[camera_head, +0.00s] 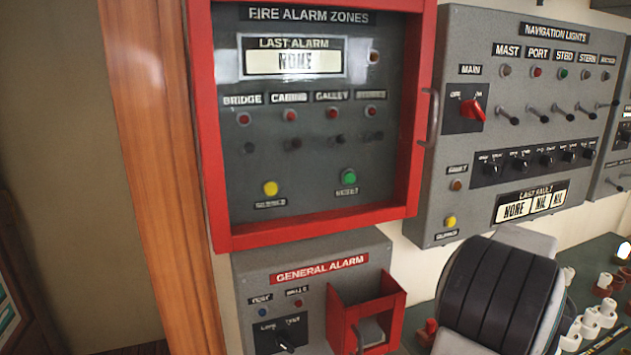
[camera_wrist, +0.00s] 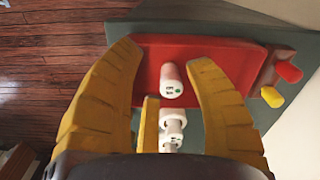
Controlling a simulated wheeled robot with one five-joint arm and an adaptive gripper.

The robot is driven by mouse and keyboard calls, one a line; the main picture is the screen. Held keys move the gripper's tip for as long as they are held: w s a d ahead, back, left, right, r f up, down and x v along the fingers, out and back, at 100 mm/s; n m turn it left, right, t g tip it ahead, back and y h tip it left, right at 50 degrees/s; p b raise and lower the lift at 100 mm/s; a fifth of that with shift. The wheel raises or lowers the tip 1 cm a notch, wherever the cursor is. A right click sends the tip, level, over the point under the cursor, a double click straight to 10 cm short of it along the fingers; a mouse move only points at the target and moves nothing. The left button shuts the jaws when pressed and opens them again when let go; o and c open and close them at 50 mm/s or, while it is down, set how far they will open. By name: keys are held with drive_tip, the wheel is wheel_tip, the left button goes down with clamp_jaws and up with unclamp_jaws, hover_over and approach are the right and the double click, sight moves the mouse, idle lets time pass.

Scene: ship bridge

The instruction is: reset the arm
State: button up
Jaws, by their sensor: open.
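My gripper (camera_wrist: 165,58) shows in the wrist view with its yellow fingers spread wide apart. It is over a red tray or panel (camera_wrist: 200,52) on a dark green surface (camera_wrist: 285,45). A white cylinder with a marked end (camera_wrist: 172,82) stands in the gap between the fingers, with clear space on both sides. In the head view my gripper is not visible.
A fire alarm panel (camera_head: 299,110) in a red frame and a general alarm box (camera_head: 290,278) are on the wall. A navigation lights panel (camera_head: 470,138) is at right. Several white pieces (camera_head: 590,322) stand on the green desk (camera_head: 590,270). Red and yellow knobs (camera_wrist: 272,97) are at right.

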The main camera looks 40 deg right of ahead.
drive_tip(key=w+a+r+n+t, duration=0.1)
drive_tip(key=w+a+n, duration=0.3)
drive_tip(key=a, duration=0.8)
drive_tip(key=w+a+r+n+t, duration=0.1)
drive_tip(key=w+a+n, duration=0.3)
drive_tip(key=a+n, duration=0.4)
drive_tip(key=w+a+r+n+t, duration=0.1)
drive_tip(key=w+a+r+n, duration=0.2)
drive_tip(key=a, duration=1.4)
drive_tip(key=shift+w+n+t, duration=0.4)
drive_tip(key=shift+w+n, duration=0.3)
drive_tip(key=shift+n, duration=0.8)
